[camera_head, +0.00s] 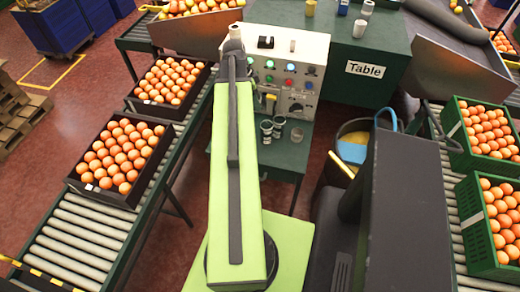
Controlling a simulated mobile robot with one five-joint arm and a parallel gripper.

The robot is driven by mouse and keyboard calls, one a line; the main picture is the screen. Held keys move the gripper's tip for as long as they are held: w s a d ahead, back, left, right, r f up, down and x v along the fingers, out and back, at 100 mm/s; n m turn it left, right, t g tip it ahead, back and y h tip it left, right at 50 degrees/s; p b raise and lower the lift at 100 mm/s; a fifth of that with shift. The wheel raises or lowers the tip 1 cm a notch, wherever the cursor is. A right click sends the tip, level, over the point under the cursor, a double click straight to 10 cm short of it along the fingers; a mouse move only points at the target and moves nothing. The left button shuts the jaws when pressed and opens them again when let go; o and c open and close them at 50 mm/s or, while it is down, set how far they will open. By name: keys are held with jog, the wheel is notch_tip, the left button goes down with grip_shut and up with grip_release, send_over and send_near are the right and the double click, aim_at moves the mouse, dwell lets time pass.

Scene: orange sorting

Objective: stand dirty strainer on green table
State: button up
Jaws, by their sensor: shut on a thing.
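My gripper (235,46) is at the far end of my outstretched arm, small and seen from behind. It is shut on a small pale grey thing (234,30), mostly hidden; I cannot tell for sure that it is the dirty strainer. The green table (318,30), with a white sign reading "Table", stands at the back, right of my gripper. Several small cup-like vessels (278,123) stand on a lower dark green stand in front of the control panel. Whether any is a strainer, or dirty, is too small to tell.
A control panel (287,80) with lights and knobs stands right beside my gripper. Several small cups and containers (360,28) stand on the green table. Roller conveyors (90,235) with orange crates (122,153) run on both sides. A round bin (352,140) stands right of the stand.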

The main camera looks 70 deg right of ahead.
notch_tip(320, 180, down, 10)
jog(key=m+b, duration=0.2)
jog(key=b, duration=0.4)
jog(key=shift+y+b, duration=0.3)
jog(key=shift+b, duration=0.1)
jog(key=w+b+x, duration=0.1)
jog(key=b+x, duration=0.5)
jog(key=w+a+b+x, duration=0.1)
jog(key=b+x, duration=0.5)
jog(key=w+a+f+b+x, duration=0.1)
jog(key=b+x, duration=0.4)
jog(key=b, duration=0.1)
jog(key=shift+w+f, duration=0.3)
jog(key=shift+f, duration=0.1)
jog(key=shift+r, duration=0.25)
jog(key=shift+f, duration=0.25)
jog(key=o, duration=1.4)
jog(key=shift+r, duration=0.1)
jog(key=p+v, duration=1.1)
jog(key=v, duration=0.1)
jog(key=shift+w+r+p, duration=0.15)
jog(key=shift+w+p, duration=0.05)
jog(key=shift+p, duration=0.2)
